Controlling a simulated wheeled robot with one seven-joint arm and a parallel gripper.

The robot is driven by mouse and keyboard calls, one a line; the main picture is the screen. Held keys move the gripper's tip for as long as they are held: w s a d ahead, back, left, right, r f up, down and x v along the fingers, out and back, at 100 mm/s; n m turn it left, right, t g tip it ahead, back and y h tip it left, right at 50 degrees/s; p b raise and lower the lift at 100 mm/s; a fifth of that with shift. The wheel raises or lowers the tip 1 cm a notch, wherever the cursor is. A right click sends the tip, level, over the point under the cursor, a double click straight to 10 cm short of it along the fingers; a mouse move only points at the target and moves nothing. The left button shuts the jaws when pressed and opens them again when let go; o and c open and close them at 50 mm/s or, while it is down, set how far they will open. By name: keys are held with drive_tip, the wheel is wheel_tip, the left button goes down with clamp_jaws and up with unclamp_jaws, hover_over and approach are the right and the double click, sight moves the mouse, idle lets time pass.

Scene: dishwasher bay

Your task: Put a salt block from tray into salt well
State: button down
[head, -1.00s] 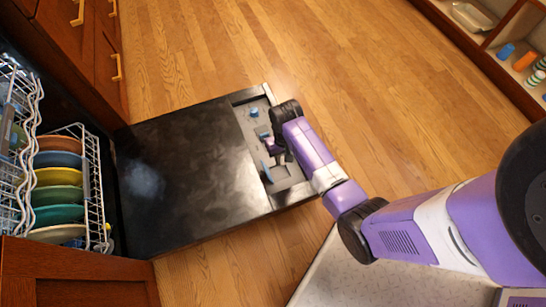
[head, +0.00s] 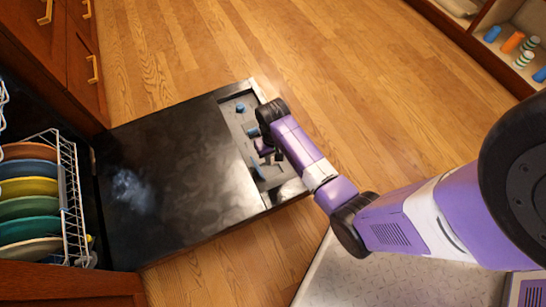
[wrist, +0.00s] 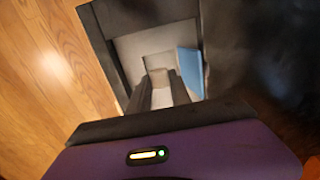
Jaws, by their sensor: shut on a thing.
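My gripper (head: 272,154) is over the grey recessed panel (head: 237,120) at the end of the open dishwasher door. In the wrist view its dark fingers (wrist: 161,92) point down into a light grey recess (wrist: 135,46). They are shut on a small pale beige block (wrist: 160,77), the salt block, at their tips. A blue flap (wrist: 190,72) stands just right of the fingers; it also shows in the head view (head: 257,168). Whether this recess is the salt well or the tray, I cannot tell. The block is hidden in the head view.
The black door (head: 180,180) lies open and flat. A blue cap (head: 240,107) sits on the panel's far part. A white rack (head: 75,215) with several coloured plates stands at the left. Wooden floor (head: 330,60) is clear beyond. A pale countertop (head: 350,275) is at the lower right.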

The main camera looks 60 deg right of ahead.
sight(273, 174)
drive_tip(key=shift+f+b, duration=1.3)
drive_tip(key=shift+f, duration=0.25)
drive_tip(key=shift+f+b, duration=1.45)
drive_tip(key=shift+f, duration=1.6)
drive_tip(key=shift+f, duration=0.55)
drive_tip(key=c, duration=1.1)
unclamp_jaws()
drive_tip(key=shift+r+p, duration=3.5)
drive_tip(key=shift+p, duration=0.35)
